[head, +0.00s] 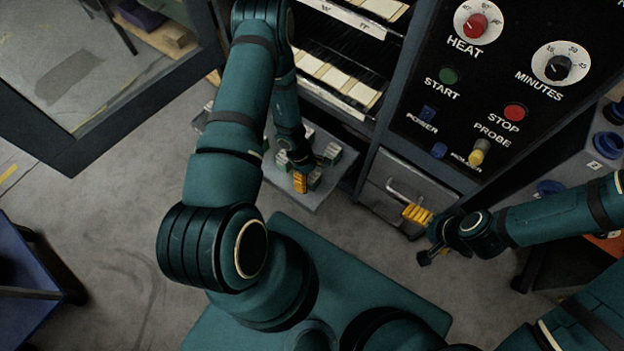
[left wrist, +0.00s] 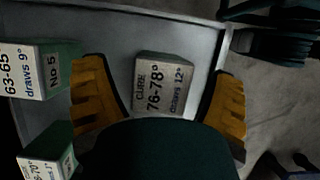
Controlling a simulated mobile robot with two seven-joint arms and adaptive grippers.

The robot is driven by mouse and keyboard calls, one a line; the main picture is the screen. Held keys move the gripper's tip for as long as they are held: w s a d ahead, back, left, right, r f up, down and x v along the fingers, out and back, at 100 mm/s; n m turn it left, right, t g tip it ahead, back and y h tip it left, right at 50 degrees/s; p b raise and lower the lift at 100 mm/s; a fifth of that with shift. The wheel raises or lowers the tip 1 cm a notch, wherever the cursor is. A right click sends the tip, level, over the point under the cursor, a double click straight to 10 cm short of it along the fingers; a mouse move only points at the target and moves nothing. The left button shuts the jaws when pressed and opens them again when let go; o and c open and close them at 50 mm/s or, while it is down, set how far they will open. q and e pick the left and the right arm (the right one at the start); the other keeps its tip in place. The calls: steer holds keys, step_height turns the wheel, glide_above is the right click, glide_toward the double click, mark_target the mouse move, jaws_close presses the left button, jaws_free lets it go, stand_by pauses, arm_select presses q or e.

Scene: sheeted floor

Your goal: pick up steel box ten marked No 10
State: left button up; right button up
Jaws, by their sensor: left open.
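My left gripper (head: 300,172) is over a grey tray (head: 325,195) of small grey-and-green boxes. In the left wrist view its yellow fingers (left wrist: 157,70) are open, one on each side of a box (left wrist: 164,86) labelled "CURE 76-78° draws 12°"; gaps show on both sides. No number is readable on that box, and my gripper body hides its lower part. A box marked No 5 (left wrist: 35,72) stands left of the left finger. Another box (left wrist: 48,165) at lower left is partly cut off. My right gripper (head: 424,236) is open and empty in front of a drawer.
An oven with a black control panel (head: 480,100) and a closed grey drawer (head: 385,190) stands at right. Racks with pale blocks (head: 340,80) are behind the tray. A blue cart (head: 35,280) is at lower left. Grey floor (head: 110,220) is clear at left.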

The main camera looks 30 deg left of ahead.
arm_select(q)
steer(key=shift+x, duration=0.9)
steer(key=c, duration=1.4)
steer(key=shift+r, duration=0.1)
